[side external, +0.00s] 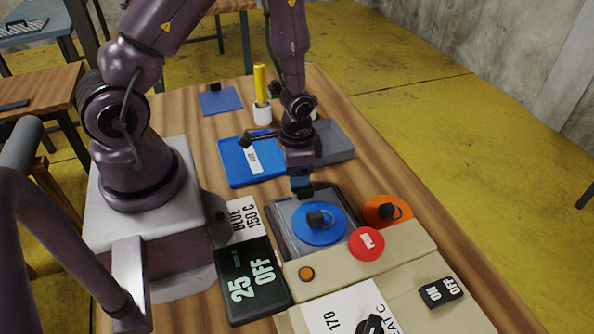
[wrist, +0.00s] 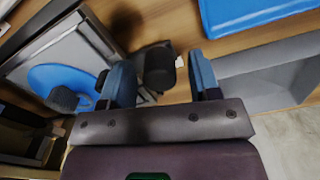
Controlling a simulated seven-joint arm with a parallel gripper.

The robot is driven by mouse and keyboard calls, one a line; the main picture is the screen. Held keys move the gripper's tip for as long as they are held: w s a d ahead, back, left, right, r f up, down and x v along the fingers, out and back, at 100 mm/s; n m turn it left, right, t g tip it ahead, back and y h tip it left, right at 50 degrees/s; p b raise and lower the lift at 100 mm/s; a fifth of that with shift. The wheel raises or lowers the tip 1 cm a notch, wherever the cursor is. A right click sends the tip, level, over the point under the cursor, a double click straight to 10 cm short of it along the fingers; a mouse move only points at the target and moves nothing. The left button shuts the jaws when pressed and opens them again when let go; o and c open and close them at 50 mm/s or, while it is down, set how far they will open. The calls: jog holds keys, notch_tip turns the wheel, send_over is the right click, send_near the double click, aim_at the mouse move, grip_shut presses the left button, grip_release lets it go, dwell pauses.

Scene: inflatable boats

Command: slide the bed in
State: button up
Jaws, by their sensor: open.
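The grey bed (side external: 281,229) sticks out of the beige press (side external: 345,267) toward my gripper. A blue disc (side external: 330,235) with a black knob lies on it; the bed (wrist: 98,35) and disc (wrist: 45,76) also show in the wrist view. My gripper (side external: 301,188) points down at the bed's far end. In the wrist view its fingers (wrist: 163,82) are spread apart. A black upright grip (wrist: 158,66) at the bed's edge appears between and beyond them; I cannot tell whether they touch it. My gripper hides this grip in the side view.
An orange disc (side external: 375,217) lies right of the bed, beside a red button (side external: 366,244) on the press. A dark display (side external: 252,279) reads "25 OFF". Blue (side external: 233,175) and grey (side external: 336,148) trays and a glue-like yellow stick (side external: 260,80) stand behind my gripper.

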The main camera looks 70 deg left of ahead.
aim_at(328, 235)
grip_shut()
jog(key=d, duration=1.5)
jog(key=shift+d, duration=0.35)
jog(key=shift+c, duration=0.5)
grip_release()
jog(key=shift+o, duration=0.5)
jog(key=shift+r, duration=0.1)
notch_tip(328, 235, up, 13)
